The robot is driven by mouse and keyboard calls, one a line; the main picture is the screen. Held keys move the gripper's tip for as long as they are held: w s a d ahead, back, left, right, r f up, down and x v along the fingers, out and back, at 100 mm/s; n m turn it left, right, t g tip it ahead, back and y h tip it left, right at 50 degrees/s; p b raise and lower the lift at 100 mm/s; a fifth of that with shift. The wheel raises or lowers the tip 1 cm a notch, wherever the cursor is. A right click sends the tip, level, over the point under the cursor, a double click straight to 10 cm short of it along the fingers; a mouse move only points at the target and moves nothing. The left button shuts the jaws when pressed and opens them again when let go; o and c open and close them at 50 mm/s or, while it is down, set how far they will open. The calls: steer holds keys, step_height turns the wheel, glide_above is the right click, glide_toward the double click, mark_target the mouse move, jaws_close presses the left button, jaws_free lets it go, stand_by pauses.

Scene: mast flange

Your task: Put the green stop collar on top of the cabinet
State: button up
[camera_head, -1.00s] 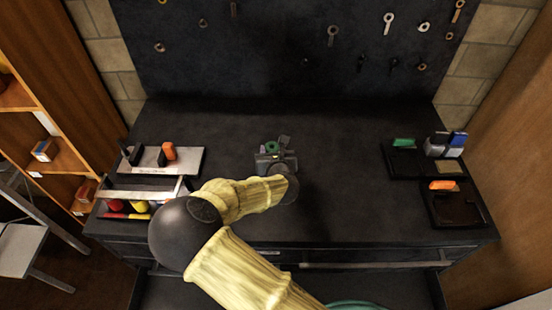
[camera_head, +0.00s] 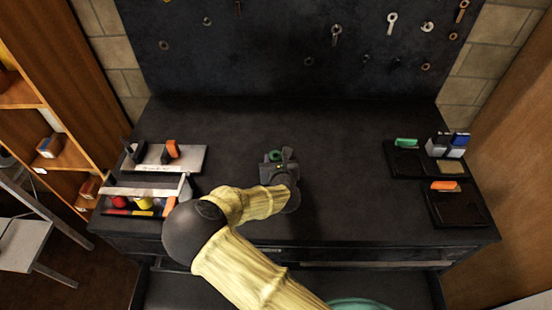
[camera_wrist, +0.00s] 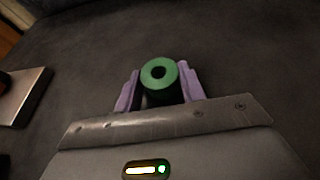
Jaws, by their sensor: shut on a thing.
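The green stop collar (camera_wrist: 160,76) is a short ring with a dark central hole. It sits between the two purple fingers of my gripper (camera_wrist: 157,88) in the wrist view, and the gripper is shut on it. In the head view the collar (camera_head: 276,155) shows at the tip of my gripper (camera_head: 277,162), over the middle of the dark cabinet top (camera_head: 350,130). I cannot tell whether the collar touches the surface. My gripper hides the collar's lower part.
A tool caddy (camera_head: 140,190) and a light plate (camera_head: 190,160) with an orange-handled item stand at the left. Dark trays (camera_head: 460,208) with small boxes stand at the right. A pegboard (camera_head: 290,40) rises behind. The cabinet top between is clear.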

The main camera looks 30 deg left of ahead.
steer(key=shift+f, duration=0.2)
steer(key=o, duration=1)
steer(key=shift+r, duration=0.1)
steer(key=shift+r, duration=0.15)
steer(key=b+v, duration=0.1)
steer(key=v, duration=1.1)
steer(key=shift+b, duration=0.35)
